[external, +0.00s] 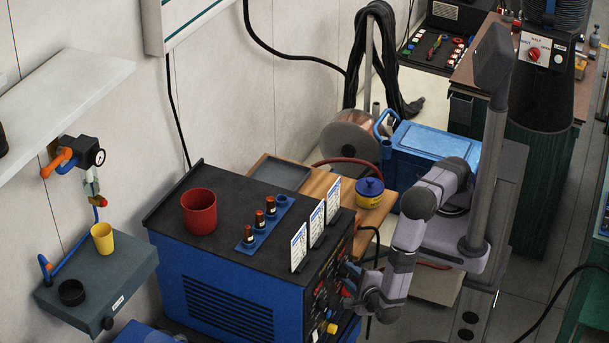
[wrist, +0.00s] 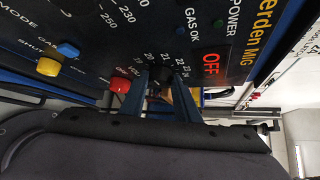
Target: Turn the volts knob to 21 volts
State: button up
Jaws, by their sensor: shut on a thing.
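The volts knob (wrist: 158,74) is small and dark, on the dark front panel (wrist: 112,42) of the blue welder (external: 235,300). Small white numbers from about 19 to 24 run around it. My gripper (wrist: 160,84) is shut on this knob, one blue-grey finger on each side. The fingers hide much of the knob, and I cannot read its pointer. In the external view my gripper (external: 352,280) is at the welder's front panel, seen from the side, and the knob is hidden there.
A red knob (wrist: 120,85) sits close left of my fingers in the wrist view; yellow (wrist: 48,67) and blue (wrist: 68,50) knobs are farther left. A red OFF switch (wrist: 211,64) is to the right. A red cup (external: 199,212) and upright cards (external: 317,224) stand on the welder.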

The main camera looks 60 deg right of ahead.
jog(key=y+p, duration=0.1)
jog(key=r+m+y+p, duration=0.1)
jog(key=shift+d+g+p, duration=0.15)
jog(key=shift+g+p, duration=0.15)
jog(key=shift+d+m+g+y+p, duration=0.25)
jog(key=shift+m+y+p, duration=0.55)
jog(key=shift+y, duration=0.5)
jog(key=shift+f, duration=0.1)
jog(key=o, duration=1)
jog(key=shift+a, duration=0.1)
